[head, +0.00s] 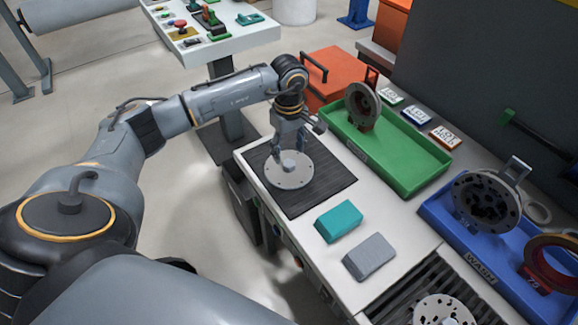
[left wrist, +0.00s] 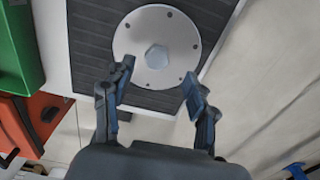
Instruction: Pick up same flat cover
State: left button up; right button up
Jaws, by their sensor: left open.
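A flat round grey cover (head: 289,171) with small holes near its rim and a raised hub in the middle lies on a dark ribbed mat (head: 312,196). In the left wrist view the cover (left wrist: 180,45) lies just beyond my fingertips, with its hexagonal hub facing the camera. My left gripper (head: 291,145) points down over the cover's far side. In the left wrist view its two fingers (left wrist: 158,84) are spread apart with nothing between them. I cannot tell whether the fingertips touch the cover. My right gripper is not in view.
A green tray (head: 425,165) holding a ringed part and a blue tray (head: 450,226) holding several parts stand to the right. A teal block (head: 339,221) and a grey block (head: 369,257) lie nearer. Another perforated disc (head: 443,310) is on the slatted conveyor (head: 392,300). An orange box (head: 335,70) stands behind.

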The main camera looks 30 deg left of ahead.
aim_at(289, 163)
pick_arm(q)
jog(key=f, duration=0.1)
jog(key=f+p, duration=0.1)
jog(key=f, duration=0.2)
jog(key=shift+w+a+f+p, duration=0.15)
jog(key=shift+w+f+p, duration=0.1)
jog(key=shift+f+p, duration=0.15)
jog(key=shift+f, duration=0.4)
jog(key=shift+c, duration=0.2)
jog(key=shift+r, duration=0.1)
grip_shut()
